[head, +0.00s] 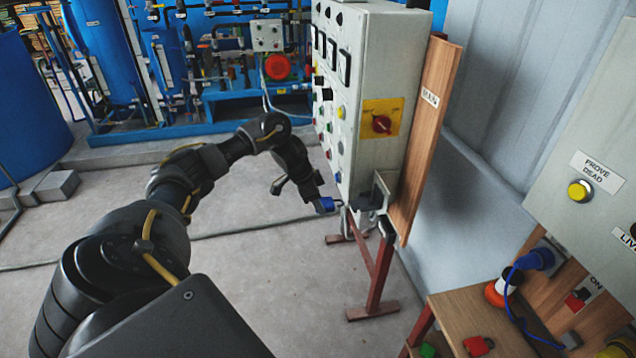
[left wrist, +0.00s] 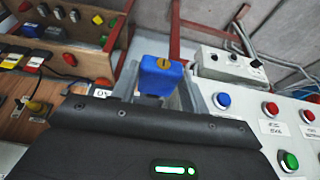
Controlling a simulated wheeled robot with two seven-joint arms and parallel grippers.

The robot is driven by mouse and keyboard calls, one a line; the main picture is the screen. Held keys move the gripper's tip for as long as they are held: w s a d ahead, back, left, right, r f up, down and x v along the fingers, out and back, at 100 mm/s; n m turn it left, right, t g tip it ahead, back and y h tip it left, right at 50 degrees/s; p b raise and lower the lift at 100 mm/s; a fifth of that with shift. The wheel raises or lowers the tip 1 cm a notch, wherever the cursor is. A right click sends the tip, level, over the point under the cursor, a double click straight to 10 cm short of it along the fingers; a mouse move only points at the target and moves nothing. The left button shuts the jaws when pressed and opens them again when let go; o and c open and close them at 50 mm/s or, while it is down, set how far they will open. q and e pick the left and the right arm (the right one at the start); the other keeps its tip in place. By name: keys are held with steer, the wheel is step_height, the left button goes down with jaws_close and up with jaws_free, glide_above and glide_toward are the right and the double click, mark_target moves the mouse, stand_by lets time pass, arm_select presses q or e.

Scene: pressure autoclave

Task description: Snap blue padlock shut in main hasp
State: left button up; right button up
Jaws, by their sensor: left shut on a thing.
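The blue padlock (head: 326,204) is held at the lower left edge of the grey main panel (head: 384,60). My left gripper (head: 318,204) is shut on it. In the left wrist view the padlock (left wrist: 160,78) sits between the two fingers, its brass key face towards the camera. A small grey metal loop (head: 344,218) shows just right of the padlock. I cannot tell whether it is the shackle or part of a hasp, nor whether the shackle is closed. A grey bracket (head: 376,194) sits at the panel's lower corner. My right gripper is out of view.
The panel has a red rotary switch (head: 381,124) on a yellow plate and stands on a red frame (head: 378,275). A wooden bench (head: 480,310) with red and green items is at lower right. The concrete floor (head: 260,240) below my left arm is mostly clear.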

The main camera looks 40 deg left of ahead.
mark_target(338, 202)
arm_select(q)
steer(key=shift+s+r, duration=0.15)
steer(key=shift+r+p, duration=0.1)
steer(key=shift+p, duration=0.4)
steer(key=shift+w+d+p, duration=0.2)
steer(key=shift+w+d, duration=0.25)
steer(key=shift+w, duration=0.2)
steer(key=shift+w+d+p, duration=0.15)
steer(key=shift+w+d, duration=0.25)
steer(key=shift+w, duration=0.2)
steer(key=shift+w+d+f, duration=0.1)
steer(key=shift+w+d, duration=0.3)
steer(key=shift+w, duration=0.15)
steer(key=shift+w+d+f, duration=0.1)
steer(key=shift+w+d, duration=0.25)
steer(key=shift+w, duration=0.2)
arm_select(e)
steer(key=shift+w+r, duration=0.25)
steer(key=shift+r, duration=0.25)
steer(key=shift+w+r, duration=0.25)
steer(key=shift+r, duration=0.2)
arm_select(q)
steer(key=shift+r, duration=0.1)
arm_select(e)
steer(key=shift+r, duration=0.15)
